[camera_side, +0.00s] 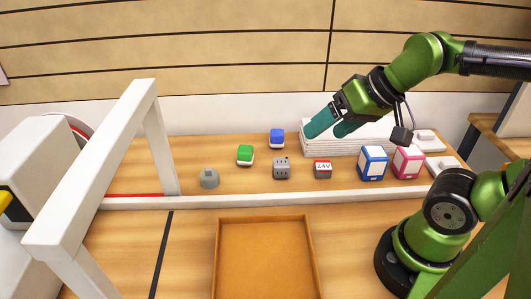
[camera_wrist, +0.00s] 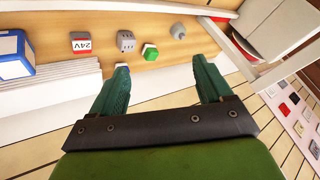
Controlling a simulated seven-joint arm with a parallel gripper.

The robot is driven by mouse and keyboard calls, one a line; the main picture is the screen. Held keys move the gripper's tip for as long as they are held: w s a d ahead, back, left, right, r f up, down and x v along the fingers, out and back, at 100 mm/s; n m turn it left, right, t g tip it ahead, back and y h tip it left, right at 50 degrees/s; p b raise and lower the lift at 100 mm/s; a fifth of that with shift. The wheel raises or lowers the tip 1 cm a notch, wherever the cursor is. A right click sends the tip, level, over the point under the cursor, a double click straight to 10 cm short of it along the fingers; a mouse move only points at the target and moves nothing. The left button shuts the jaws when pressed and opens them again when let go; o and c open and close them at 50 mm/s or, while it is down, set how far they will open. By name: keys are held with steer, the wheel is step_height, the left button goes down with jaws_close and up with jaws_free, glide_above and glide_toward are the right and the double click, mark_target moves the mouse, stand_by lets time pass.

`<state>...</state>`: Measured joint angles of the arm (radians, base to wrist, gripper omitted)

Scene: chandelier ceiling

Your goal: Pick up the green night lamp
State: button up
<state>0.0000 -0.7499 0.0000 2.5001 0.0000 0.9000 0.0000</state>
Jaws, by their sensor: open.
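The green night lamp (camera_side: 245,155) is a small block with a green top and a pale base. It sits on the wooden table, left of the middle in the side view. In the wrist view the green night lamp (camera_wrist: 150,53) shows beyond the fingertips, between the two fingers. My gripper (camera_side: 325,132) is open and empty, with teal fingers. It is raised over the white slab at the back, to the right of the lamp and apart from it. In the wrist view the gripper (camera_wrist: 162,66) has its fingers wide apart.
A blue-topped block (camera_side: 277,138) stands behind the lamp. A grey block (camera_side: 282,168), a 24V block (camera_side: 323,169), and blue (camera_side: 373,163) and pink (camera_side: 408,161) boxes stand to its right. A grey knob-like piece (camera_side: 209,178) is front left. A wooden tray (camera_side: 222,255) lies in front.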

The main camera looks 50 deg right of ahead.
steer(key=m+g, duration=0.4)
steer(key=m, duration=1.6)
glide_toward(246, 148)
steer(key=s+r, duration=0.4)
steer(key=w+r+m, duration=0.1)
steer(key=w+m, duration=0.1)
steer(key=m, duration=0.3)
steer(key=shift+y, duration=0.3)
steer(key=x, duration=1)
steer(key=shift+w+d+f, duration=0.3)
steer(key=shift+w, duration=0.05)
steer(key=shift+t, duration=0.3)
steer(key=shift+d+x, duration=0.2)
steer(key=shift+x, duration=1.15)
steer(key=shift+d+x, duration=0.25)
steer(key=shift+x, duration=1.05)
steer(key=shift+s+f, duration=0.1)
steer(key=shift+f, duration=0.05)
steer(key=shift+c, duration=0.3)
